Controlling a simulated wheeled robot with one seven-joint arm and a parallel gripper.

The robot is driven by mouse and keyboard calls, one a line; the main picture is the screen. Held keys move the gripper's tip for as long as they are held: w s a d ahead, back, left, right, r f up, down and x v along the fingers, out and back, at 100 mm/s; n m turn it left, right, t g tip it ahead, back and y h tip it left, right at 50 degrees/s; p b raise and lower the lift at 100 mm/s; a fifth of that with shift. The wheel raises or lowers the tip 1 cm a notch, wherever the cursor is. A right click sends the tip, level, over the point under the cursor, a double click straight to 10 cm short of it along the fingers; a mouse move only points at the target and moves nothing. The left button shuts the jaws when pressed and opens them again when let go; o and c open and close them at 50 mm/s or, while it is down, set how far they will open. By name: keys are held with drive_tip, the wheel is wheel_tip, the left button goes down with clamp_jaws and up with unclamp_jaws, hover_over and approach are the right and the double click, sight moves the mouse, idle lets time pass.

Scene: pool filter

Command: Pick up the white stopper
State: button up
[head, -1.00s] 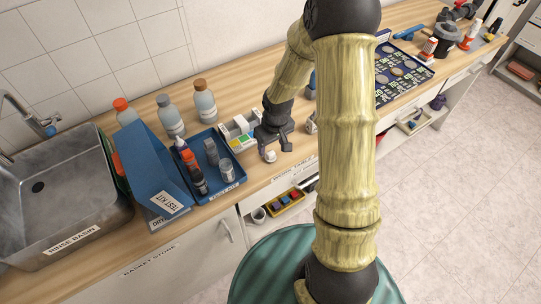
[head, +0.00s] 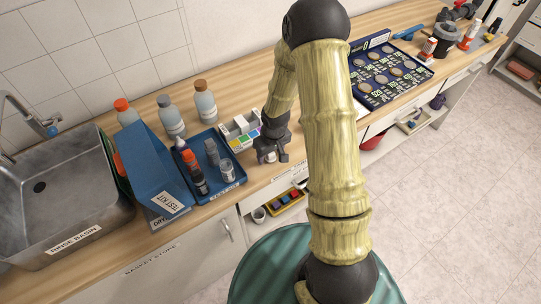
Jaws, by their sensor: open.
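The white stopper (head: 271,157) is a small pale round piece on the wooden counter, just right of the blue tray. My gripper (head: 272,157) is right at it, pointing down, with its jaws open. The dark fingers partly cover the stopper. I cannot tell whether they touch it.
The blue tray (head: 240,178) with bottles and small containers is close on the left. A white holder (head: 238,131) with coloured squares stands just behind my gripper. The counter's front edge is near, with an open drawer (head: 284,202) below. A dark blue board (head: 362,100) lies to the right.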

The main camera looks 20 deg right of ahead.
drive_tip(key=c, duration=1)
drive_tip(key=shift+c, duration=0.2)
drive_tip(key=shift+r, duration=0.1)
wheel_tip(320, 180, up, 10)
drive_tip(key=shift+f, duration=0.1)
idle(0.4)
